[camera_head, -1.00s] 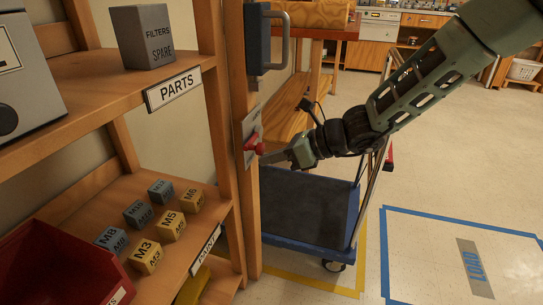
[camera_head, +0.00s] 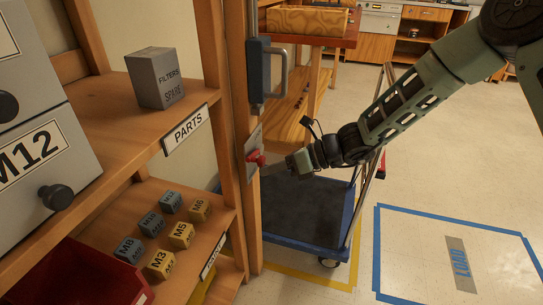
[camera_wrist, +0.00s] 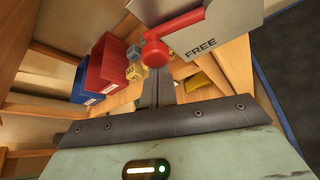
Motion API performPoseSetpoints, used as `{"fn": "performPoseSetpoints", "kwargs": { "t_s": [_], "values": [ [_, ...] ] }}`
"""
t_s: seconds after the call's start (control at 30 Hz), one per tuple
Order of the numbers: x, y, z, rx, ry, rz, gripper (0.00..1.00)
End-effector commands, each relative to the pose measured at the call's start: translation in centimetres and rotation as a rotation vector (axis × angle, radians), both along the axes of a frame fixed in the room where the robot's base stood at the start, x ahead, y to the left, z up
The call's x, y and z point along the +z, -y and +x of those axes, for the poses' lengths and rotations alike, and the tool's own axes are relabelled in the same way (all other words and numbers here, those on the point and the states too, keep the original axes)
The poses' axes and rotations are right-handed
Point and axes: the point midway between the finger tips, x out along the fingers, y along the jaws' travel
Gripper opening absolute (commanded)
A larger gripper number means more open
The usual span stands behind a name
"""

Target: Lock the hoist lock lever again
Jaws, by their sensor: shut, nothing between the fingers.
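The hoist lock lever (camera_head: 256,158) is a red handle with a round knob on a pale plate (camera_head: 252,140) on the wooden shelf post. In the wrist view the red lever (camera_wrist: 178,24) lies across the plate (camera_wrist: 222,22), its knob (camera_wrist: 155,53) at the lower left, and the word FREE shows on the plate to the right of the knob. My gripper (camera_wrist: 158,74) is shut and empty, its fingertips just below the knob in that view. In the head view my gripper (camera_head: 272,168) is just right of the lever; I cannot tell whether they touch.
A blue-grey box with a handle (camera_head: 268,75) is on the post above the lever. A shelf (camera_head: 120,110) with labelled blocks and a red bin (camera_head: 80,275) stands left. A blue cart (camera_head: 300,215) stands below my arm. Open floor lies right, with a blue-taped area (camera_head: 455,250).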

Motion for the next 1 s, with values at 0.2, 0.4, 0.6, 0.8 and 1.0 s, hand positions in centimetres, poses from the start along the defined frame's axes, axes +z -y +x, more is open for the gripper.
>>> {"fn": "performPoseSetpoints", "kwargs": {
  "t_s": [0.2, 0.4, 0.6, 0.8, 1.0],
  "values": [
    [2.3, 0.1, 0.3, -0.002, -0.146, 0.055, 0.00],
    [3.3, 0.2, 0.7, -0.001, -0.288, 0.106, 0.00],
    [4.3, 0.5, 1.4, -0.001, -0.457, 0.168, 0.00],
    [5.0, 0.8, 2.3, 0.000, -0.635, 0.233, 0.00],
    [5.7, 1.2, 3.4, 0.000, -0.811, 0.297, 0.00]
  ]
}}
